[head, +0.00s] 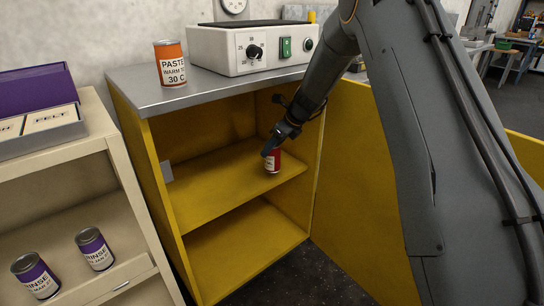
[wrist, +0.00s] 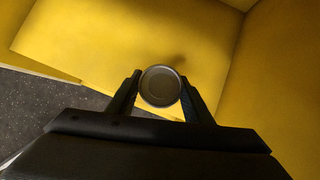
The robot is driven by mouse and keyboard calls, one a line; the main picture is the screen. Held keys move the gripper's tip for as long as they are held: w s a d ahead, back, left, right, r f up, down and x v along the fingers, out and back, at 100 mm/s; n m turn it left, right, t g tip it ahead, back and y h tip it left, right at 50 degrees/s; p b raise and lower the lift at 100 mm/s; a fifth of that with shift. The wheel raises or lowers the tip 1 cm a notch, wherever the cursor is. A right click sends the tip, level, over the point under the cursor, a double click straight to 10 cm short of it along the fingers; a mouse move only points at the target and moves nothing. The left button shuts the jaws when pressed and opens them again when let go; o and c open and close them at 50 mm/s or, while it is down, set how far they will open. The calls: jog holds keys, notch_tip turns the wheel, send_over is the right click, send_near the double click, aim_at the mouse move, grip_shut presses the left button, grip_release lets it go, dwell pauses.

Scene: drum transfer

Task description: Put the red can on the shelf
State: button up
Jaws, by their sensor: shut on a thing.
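The red can (head: 273,161) is inside the yellow cabinet at the upper shelf (head: 215,190), near its right side. It is upright. In the wrist view its grey round top (wrist: 160,86) sits between the two fingers. My gripper (head: 270,148) is shut on the can; it also shows in the wrist view (wrist: 160,92). The can's base appears at the shelf surface, but I cannot tell whether it touches. My gripper partly hides the can's upper part in the head view.
The cabinet's open yellow door (head: 355,190) stands to the right. An orange paste can (head: 170,64) and a white device (head: 250,48) are on the grey cabinet top (head: 205,88). Two purple cans (head: 95,249) (head: 36,276) sit on a cream shelf unit (head: 125,180) at left. The upper shelf's left part is clear.

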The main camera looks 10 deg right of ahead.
aim_at(279, 146)
jog(key=shift+w+a, duration=0.1)
jog(key=shift+w, duration=0.05)
jog(key=shift+f+b, duration=0.45)
jog(key=shift+f, duration=1.25)
jog(key=shift+f, duration=0.15)
jog(key=o, duration=1.3)
jog(key=p+v, duration=0.1)
jog(key=v, duration=0.6)
jog(key=shift+r, duration=0.35)
